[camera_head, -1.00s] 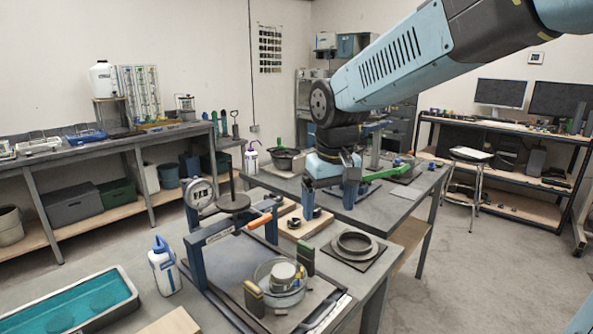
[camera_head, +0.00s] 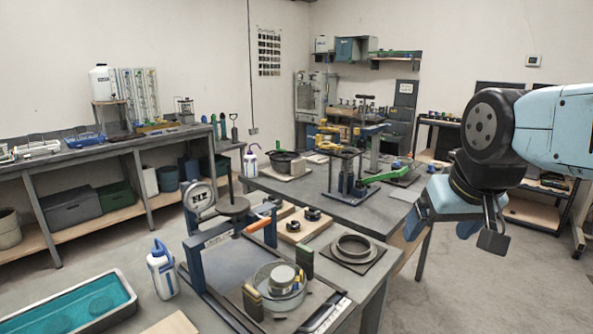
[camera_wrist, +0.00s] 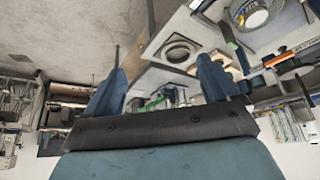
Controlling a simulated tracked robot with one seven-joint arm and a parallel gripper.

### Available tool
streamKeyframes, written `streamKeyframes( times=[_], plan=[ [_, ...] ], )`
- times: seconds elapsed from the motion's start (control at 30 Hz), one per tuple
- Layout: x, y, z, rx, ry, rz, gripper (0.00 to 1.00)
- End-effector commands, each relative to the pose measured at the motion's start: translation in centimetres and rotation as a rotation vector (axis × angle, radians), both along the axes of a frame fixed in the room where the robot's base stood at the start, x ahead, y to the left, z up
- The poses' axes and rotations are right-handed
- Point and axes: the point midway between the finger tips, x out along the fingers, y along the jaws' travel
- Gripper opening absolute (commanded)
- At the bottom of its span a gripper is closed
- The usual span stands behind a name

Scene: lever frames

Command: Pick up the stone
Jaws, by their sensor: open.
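No object is plainly recognisable as the stone. A pale round block (camera_head: 282,275) sits in a clear dish (camera_head: 262,296) on the front bench; I cannot tell whether it is the stone. A round pale item in a ring also shows at the top of the wrist view (camera_wrist: 252,14). My gripper (camera_head: 455,232) hangs at the right, past the bench's right edge, well apart from the dish. In the wrist view its fingers (camera_wrist: 160,70) are spread with nothing between them.
A white bottle (camera_head: 163,270) and a teal water tank (camera_head: 75,308) are at left.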

Motion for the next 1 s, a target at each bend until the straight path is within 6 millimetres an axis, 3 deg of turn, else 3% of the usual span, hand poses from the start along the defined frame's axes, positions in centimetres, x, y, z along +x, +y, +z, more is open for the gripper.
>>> streamKeyframes(
  times=[0.2,0.47,0.77,1.0],
  plan=[
    [-0.5,-0.4,-0.1,0.003,-0.01,-0.011,0.72],
    [1.9,1.3,0.2,0.005,0.043,0.054,0.72],
    [6.7,5.7,0.2,-0.004,0.154,0.186,0.72],
    [10.2,10.2,-0.7,-0.027,0.241,0.289,0.72]
  ],
)
